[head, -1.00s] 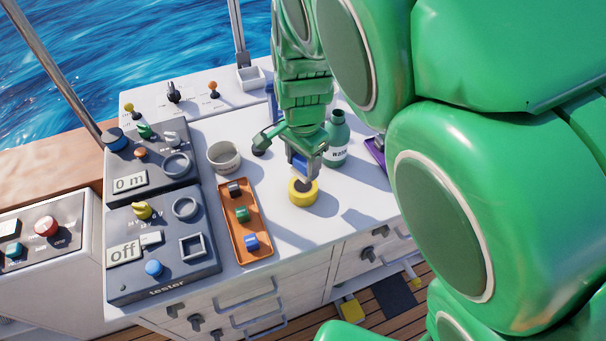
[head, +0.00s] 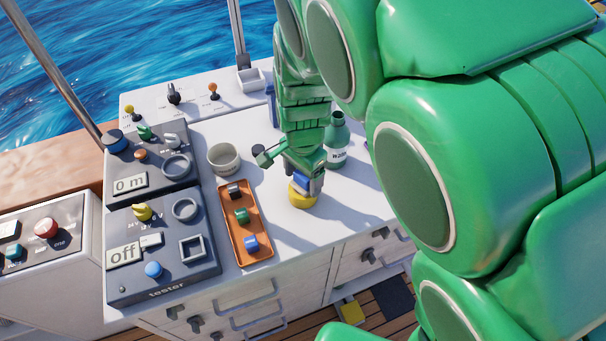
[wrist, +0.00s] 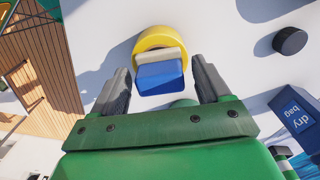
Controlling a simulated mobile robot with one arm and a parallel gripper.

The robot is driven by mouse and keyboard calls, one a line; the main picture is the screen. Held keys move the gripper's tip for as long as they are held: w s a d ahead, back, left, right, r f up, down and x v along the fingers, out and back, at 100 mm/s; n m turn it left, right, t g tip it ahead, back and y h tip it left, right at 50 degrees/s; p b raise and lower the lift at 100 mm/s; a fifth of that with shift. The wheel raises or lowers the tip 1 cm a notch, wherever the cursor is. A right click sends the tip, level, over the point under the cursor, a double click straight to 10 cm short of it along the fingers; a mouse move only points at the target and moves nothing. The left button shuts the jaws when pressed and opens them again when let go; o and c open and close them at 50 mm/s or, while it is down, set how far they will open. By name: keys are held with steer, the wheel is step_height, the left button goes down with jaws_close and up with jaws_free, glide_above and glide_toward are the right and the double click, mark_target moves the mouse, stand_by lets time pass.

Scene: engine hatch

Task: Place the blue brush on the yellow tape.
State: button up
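The blue brush (head: 300,182) has a blue body and a pale strip; it also shows in the wrist view (wrist: 160,77). It appears to rest on the yellow tape (head: 302,202), a thick round roll on the white worktop. In the wrist view the tape's curved rim (wrist: 148,39) shows behind the brush. My gripper (wrist: 160,66) has its two dark fingers spread on either side of the brush, with narrow gaps showing. In the head view my gripper (head: 303,187) is low over the tape and hides part of the brush.
An orange tray (head: 235,218) with small coloured items lies left of the tape. A pale round pot (head: 223,158) stands behind it. A green bottle (head: 337,150) stands close behind my gripper. Dark tester panels (head: 165,275) fill the left side. Worktop right of the tape is clear.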

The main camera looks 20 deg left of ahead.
stand_by(0.3)
step_height(320, 180, up, 12)
steer(key=shift+r, duration=0.15)
stand_by(0.4)
